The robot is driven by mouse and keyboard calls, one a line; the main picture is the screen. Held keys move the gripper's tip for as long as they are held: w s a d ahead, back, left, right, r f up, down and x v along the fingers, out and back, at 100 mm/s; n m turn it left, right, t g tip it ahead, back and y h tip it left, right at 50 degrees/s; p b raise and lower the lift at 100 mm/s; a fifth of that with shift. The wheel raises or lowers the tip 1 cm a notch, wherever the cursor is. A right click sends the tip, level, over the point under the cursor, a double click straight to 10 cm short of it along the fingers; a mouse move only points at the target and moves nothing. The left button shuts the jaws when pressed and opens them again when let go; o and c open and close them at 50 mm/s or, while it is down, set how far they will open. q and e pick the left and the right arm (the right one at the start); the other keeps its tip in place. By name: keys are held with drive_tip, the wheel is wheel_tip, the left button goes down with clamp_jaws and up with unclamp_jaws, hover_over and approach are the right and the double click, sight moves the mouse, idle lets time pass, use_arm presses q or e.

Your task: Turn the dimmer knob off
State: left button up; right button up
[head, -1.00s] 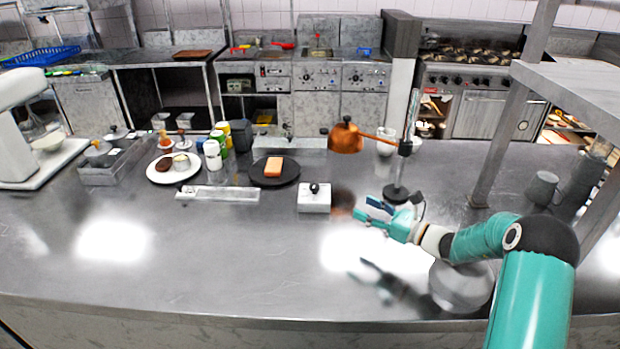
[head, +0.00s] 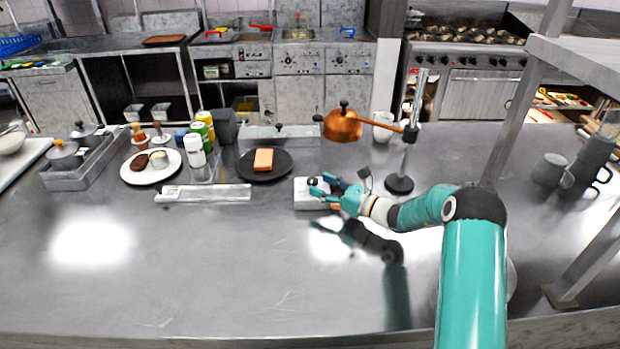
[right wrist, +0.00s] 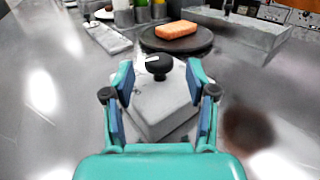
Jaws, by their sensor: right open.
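The dimmer is a white box (head: 303,196) with a black round knob (right wrist: 159,65) on its top. In the right wrist view the box (right wrist: 158,104) lies straight ahead, and the knob stands between and slightly beyond my right gripper's fingertips. My right gripper (head: 321,186) is open and empty, its fingers reaching over the box from the right. No contact with the knob shows. In the head view the fingers partly hide the box and knob. My left gripper is not in view.
A copper heat lamp (head: 342,124) hangs from a stand (head: 399,184) behind my right arm. A dark plate (head: 283,166) with an orange block (head: 263,159) lies behind the box to the left. A flat metal tray (head: 205,193) is further left. The front counter is clear.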

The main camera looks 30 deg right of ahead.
sight(312, 179)
drive_tip(key=shift+p+x, duration=0.35)
drive_tip(key=shift+x, duration=1.7)
drive_tip(key=shift+c, duration=0.3)
clamp_jaws()
drive_tip(key=shift+d+f+n+g+y+b, duration=0.15)
drive_tip(key=shift+n+g+y+b, duration=0.25)
drive_tip(key=shift+n+y+b, duration=0.5)
drive_tip(key=shift+r+n+g+y+b, duration=0.25)
drive_tip(key=shift+n+g+y+b, duration=0.4)
drive_tip(key=shift+y+b, duration=0.35)
drive_tip(key=shift+o, duration=0.3)
unclamp_jaws()
